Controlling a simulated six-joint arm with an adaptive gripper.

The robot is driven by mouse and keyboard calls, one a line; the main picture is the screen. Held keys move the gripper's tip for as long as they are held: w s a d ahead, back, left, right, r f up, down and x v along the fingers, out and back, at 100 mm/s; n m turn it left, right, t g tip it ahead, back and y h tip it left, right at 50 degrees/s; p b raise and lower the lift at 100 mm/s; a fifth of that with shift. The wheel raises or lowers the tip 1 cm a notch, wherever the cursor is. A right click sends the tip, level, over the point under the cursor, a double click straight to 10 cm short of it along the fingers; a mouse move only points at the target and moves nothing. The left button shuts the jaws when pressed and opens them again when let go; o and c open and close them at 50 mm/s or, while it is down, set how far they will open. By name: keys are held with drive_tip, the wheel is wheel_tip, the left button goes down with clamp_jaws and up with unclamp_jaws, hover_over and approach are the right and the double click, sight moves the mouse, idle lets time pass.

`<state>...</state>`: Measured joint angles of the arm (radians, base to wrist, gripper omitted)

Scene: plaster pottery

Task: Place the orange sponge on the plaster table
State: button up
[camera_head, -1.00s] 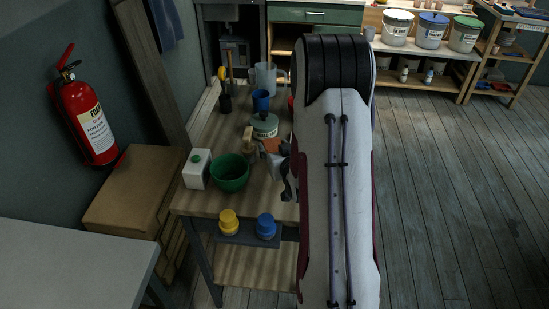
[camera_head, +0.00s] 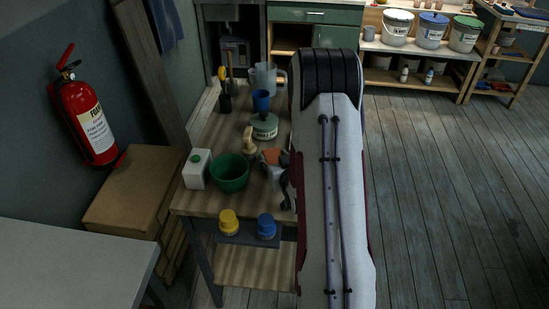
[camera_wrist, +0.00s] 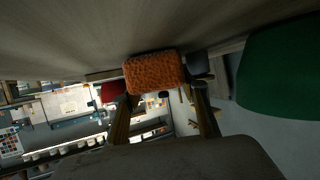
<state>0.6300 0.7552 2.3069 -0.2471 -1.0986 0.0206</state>
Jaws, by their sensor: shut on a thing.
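The orange sponge (camera_head: 272,156) shows just above the wooden table (camera_head: 205,205), right of the green bowl, partly hidden by my gripper (camera_head: 281,168). In the wrist view the orange sponge (camera_wrist: 153,73) is at the upper middle, at the tips of my gripper (camera_wrist: 165,90), which is shut on it. The wrist view is turned over, with a broad grey-brown surface along its top. I cannot tell whether the sponge touches the table. My arm hides the table's right side in the head view.
Yellow (camera_head: 228,222) and blue (camera_head: 266,226) jars sit on a lower front ledge. A grey table (camera_head: 70,260) is at lower left.

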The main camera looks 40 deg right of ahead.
drive_tip(key=shift+f, duration=0.15)
drive_tip(key=o, duration=1)
drive_tip(key=shift+v, duration=3.8)
drive_tip(key=shift+w, duration=0.1)
